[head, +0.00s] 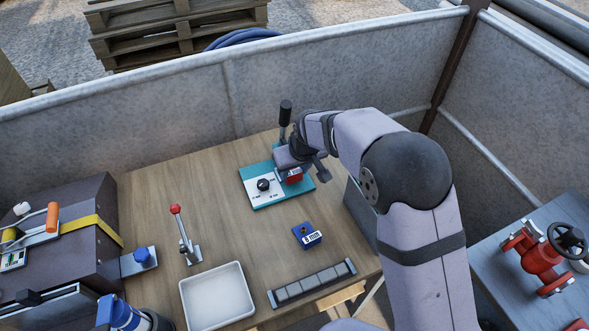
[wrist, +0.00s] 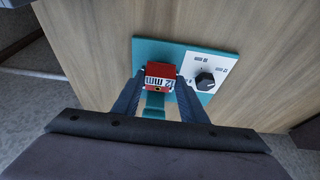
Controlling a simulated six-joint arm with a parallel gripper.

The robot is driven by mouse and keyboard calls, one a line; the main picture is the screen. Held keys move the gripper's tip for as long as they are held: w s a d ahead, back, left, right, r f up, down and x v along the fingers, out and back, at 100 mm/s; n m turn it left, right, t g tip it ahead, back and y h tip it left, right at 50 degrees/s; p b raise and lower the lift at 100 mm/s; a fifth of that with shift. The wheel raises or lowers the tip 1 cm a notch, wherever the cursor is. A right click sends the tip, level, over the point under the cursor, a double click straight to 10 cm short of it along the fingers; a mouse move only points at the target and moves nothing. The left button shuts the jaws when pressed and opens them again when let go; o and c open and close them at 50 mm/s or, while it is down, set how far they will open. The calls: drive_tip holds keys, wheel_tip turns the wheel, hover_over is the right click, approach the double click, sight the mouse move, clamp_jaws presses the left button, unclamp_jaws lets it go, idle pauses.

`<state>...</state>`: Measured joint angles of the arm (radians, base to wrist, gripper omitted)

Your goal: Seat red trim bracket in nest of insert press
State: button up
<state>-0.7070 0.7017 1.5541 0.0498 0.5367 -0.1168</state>
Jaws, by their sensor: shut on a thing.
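The red trim bracket (wrist: 158,76) carries a white label reading "12 mm" in the wrist view. It also shows in the head view (head: 294,176), partly covered by my arm. My gripper (wrist: 160,88) is shut on the bracket, one finger on each side. The bracket is over the teal base of the insert press (head: 262,200). The press has a white panel with a black knob (head: 263,184) and an upright black-handled lever (head: 285,112). The nest is hidden, and I cannot tell whether the bracket touches it.
A blue labelled block (head: 307,236) lies in front of the press. A white tray (head: 217,297), a segmented grey strip (head: 312,283) and a red-knobbed lever (head: 185,238) are nearer. A red handwheel valve (head: 540,255) stands at right.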

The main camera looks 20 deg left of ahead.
drive_tip(key=shift+f+b, duration=0.4)
drive_tip(key=shift+f, duration=0.3)
drive_tip(key=o, duration=1)
drive_tip(key=shift+r, duration=0.15)
drive_tip(key=shift+b+v, duration=0.75)
drive_tip(key=shift+v, duration=2.85)
